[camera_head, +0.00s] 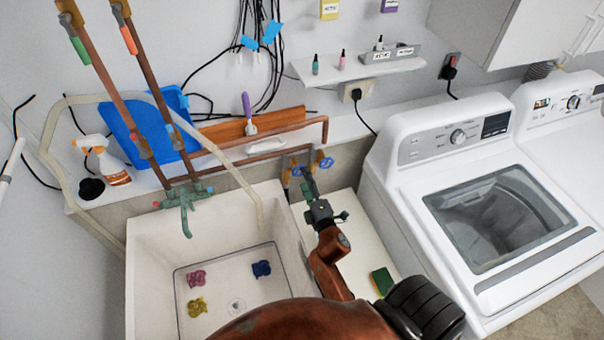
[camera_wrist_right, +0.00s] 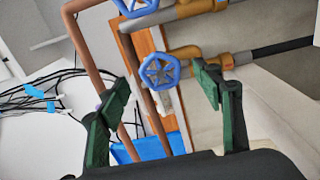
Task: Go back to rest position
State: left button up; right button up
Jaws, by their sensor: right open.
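My right arm reaches up from the bottom of the head view. My right gripper (camera_head: 308,184) is close to the pipes between the sink and the washing machine. In the right wrist view its green fingers (camera_wrist_right: 162,88) are spread apart with nothing held. A blue valve handwheel (camera_wrist_right: 160,71) shows in the gap between the fingers; whether a finger touches it I cannot tell. A second blue handwheel (camera_wrist_right: 136,5) is cut off at the top of that view. In the head view one blue handwheel (camera_head: 326,164) is clear of the gripper. My left gripper is not in view.
A white sink (camera_head: 150,262) holds pink, yellow and blue pieces. A washing machine (camera_head: 395,190) stands to the right. Copper pipes (camera_head: 262,133) run along the wall behind. A green and orange sponge (camera_head: 382,281) lies on the pale surface right of the sink. A wall shelf (camera_head: 360,70) is above.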

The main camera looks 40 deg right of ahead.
jog(key=shift+v, duration=1.2)
